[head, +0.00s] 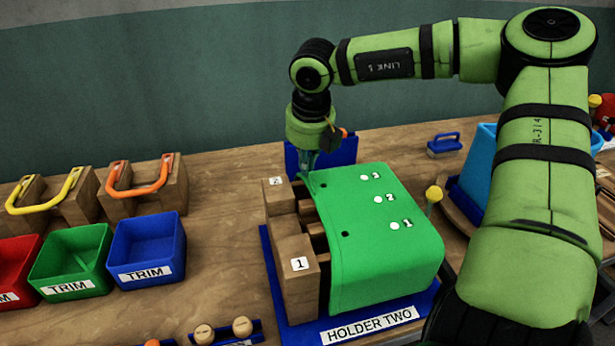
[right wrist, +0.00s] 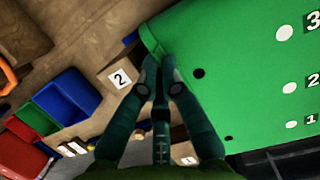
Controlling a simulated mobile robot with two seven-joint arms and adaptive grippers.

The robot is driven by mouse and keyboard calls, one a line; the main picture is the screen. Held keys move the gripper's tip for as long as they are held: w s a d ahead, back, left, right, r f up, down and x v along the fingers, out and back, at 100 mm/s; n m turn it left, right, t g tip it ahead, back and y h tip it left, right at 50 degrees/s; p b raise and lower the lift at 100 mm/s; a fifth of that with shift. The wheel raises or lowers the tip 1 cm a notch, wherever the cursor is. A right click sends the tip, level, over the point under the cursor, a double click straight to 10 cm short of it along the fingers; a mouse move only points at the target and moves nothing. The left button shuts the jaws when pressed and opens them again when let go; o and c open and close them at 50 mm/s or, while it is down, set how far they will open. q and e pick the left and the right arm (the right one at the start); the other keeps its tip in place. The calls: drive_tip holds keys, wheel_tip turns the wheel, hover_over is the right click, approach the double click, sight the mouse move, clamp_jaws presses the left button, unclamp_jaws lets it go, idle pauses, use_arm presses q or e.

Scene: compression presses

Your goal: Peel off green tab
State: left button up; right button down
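The green cover (head: 380,230) lies over the wooden block holder on the blue base marked HOLDER TWO (head: 370,326). Its small green tab (right wrist: 154,42) sticks out at the far left corner, beside the block marked 2 (head: 276,183). My right gripper (head: 305,170) points down at that corner. In the right wrist view its fingertips (right wrist: 160,70) are close together, with the tab's end between them. The fingers partly hide the tab's end. My left gripper is not in view.
Red, green (head: 72,264) and blue (head: 148,248) bins stand at the left, behind them wooden blocks with yellow and orange handles (head: 140,178). A yellow-topped peg (head: 433,194) stands right of the cover. A blue bin (head: 320,152) is behind the gripper.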

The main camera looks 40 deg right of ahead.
sight(306, 179)
drive_tip(key=shift+r, duration=0.35)
idle(0.3)
drive_tip(key=p+v, duration=0.1)
drive_tip(key=v, duration=0.2)
drive_tip(key=w+p+v, duration=0.1)
drive_tip(key=v, duration=0.1)
drive_tip(key=shift+d+r+p, duration=0.25)
drive_tip(key=shift+d+p, duration=0.05)
drive_tip(key=shift+p, duration=0.05)
